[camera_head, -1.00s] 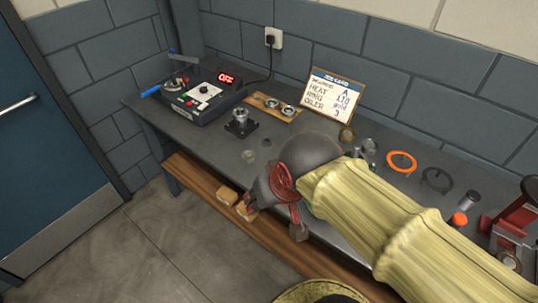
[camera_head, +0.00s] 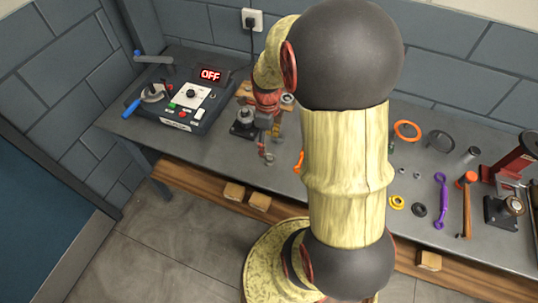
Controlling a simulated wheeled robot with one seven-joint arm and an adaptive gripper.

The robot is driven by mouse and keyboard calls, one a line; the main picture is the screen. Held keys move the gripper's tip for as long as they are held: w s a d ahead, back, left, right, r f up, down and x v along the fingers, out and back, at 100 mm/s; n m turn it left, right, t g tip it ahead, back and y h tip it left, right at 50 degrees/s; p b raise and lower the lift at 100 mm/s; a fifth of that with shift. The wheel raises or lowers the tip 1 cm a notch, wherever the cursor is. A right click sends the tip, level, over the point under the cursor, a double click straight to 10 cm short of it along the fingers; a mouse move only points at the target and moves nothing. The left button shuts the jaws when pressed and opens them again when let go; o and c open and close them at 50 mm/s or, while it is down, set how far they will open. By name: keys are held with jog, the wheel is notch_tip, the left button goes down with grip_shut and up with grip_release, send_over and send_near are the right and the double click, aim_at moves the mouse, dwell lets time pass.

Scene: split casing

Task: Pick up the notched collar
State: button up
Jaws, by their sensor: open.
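My gripper (camera_head: 268,140) is open and points down over the bench, just right of the black-based fixture (camera_head: 244,123). A small grey ring-like part (camera_head: 270,157) shows at or just below the fingertips. It may be the notched collar, but it is too small to make out a notch. I cannot tell whether the fingers touch it. My arm hides the middle of the bench, including the sign card and some small parts behind it.
The control box (camera_head: 190,94) reading OFF stands at the left. An orange ring (camera_head: 407,131), a dark ring (camera_head: 440,141), a purple wrench (camera_head: 440,200) and a hammer (camera_head: 466,205) lie to the right. A red press (camera_head: 515,160) stands at the far right.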

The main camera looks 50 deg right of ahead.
aim_at(269, 157)
jog(key=shift+s+d+f+b, duration=0.1)
jog(key=shift+f+b, duration=0.45)
jog(key=shift+f, duration=1.4)
jog(key=shift+d+f+b, duration=0.1)
jog(key=shift+f+b, duration=0.4)
jog(key=shift+f, duration=1.45)
jog(key=shift+f, duration=0.25)
jog(key=shift+c, duration=1.3)
jog(key=c, duration=0.7)
jog(key=shift+c, duration=0.7)
jog(key=shift+r, duration=0.1)
